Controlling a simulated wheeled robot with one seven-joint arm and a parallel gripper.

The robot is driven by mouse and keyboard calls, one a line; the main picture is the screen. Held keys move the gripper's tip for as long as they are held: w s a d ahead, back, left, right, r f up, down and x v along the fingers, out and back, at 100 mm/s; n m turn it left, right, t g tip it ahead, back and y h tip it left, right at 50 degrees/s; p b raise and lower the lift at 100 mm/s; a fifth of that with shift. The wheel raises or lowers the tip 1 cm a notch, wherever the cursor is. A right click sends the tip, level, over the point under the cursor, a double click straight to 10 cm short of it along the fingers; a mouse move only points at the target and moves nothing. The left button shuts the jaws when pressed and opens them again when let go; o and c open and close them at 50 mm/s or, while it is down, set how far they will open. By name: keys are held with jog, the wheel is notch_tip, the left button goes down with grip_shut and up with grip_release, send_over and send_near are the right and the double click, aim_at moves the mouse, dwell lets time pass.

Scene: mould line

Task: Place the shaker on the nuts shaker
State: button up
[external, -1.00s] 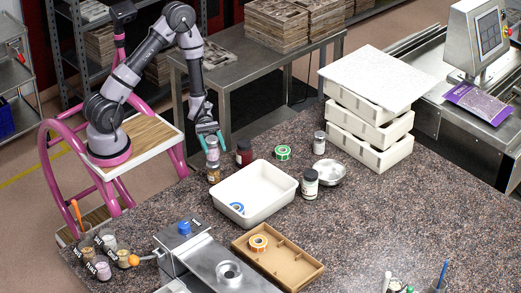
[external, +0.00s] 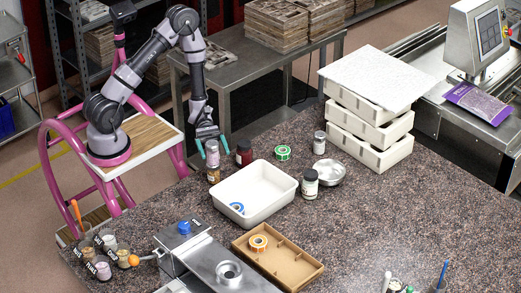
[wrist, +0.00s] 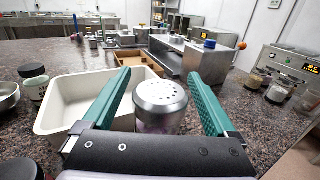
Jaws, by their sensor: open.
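The shaker (external: 212,157) has a silver lid and pinkish contents. It appears upright on top of a jar with brown contents, apparently the nuts shaker (external: 214,175), at the left end of the counter. In the wrist view the shaker's perforated metal lid (wrist: 160,94) lies between the fingers. My gripper (external: 212,147) has its teal fingers on either side of the shaker. It is open, with a gap beside the lid in the wrist view (wrist: 160,90). The nuts shaker is hidden there. I cannot tell exactly how the two line up.
A white tub (external: 255,207) stands close at the right of the stack. A dark red jar (external: 244,154) is just behind it, and a green tape roll (external: 283,153) lies beyond. A cardboard tray (external: 292,268) and several jars are at the front. Bare counter lies at the right.

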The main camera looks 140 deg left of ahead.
jog(key=v, duration=1.2)
jog(key=w+a+r+m+g+y, duration=0.3)
jog(key=w+m+g+y, duration=0.3)
jog(key=w+m+y, duration=0.4)
jog(key=w+d+r+m+g+y, duration=0.1)
jog(key=w+d+r+m+y, duration=0.1)
jog(key=r+m, duration=0.35)
jog(key=w+d+r+m+g+y, duration=0.1)
jog(key=r+m+y, duration=0.15)
jog(key=r, duration=0.55)
jog(key=s+d+r+m+h, duration=0.1)
jog(key=s+d+r+m, duration=0.2)
jog(key=d, duration=0.6)
jog(key=s+d+r+m+h, duration=0.2)
jog(key=s+d+r+m, duration=0.1)
jog(key=d+m, duration=0.5)
jog(key=s+d+r+m+h, duration=0.1)
jog(key=s+d+r+m, duration=0.2)
jog(key=d, duration=0.6)
jog(key=s+m, duration=0.1)
jog(key=m, duration=0.1)
jog(key=shift+s+d+r+m+g, duration=0.15)
jog(key=shift+d+r+m+g, duration=0.15)
jog(key=shift+d+r+g, duration=0.1)
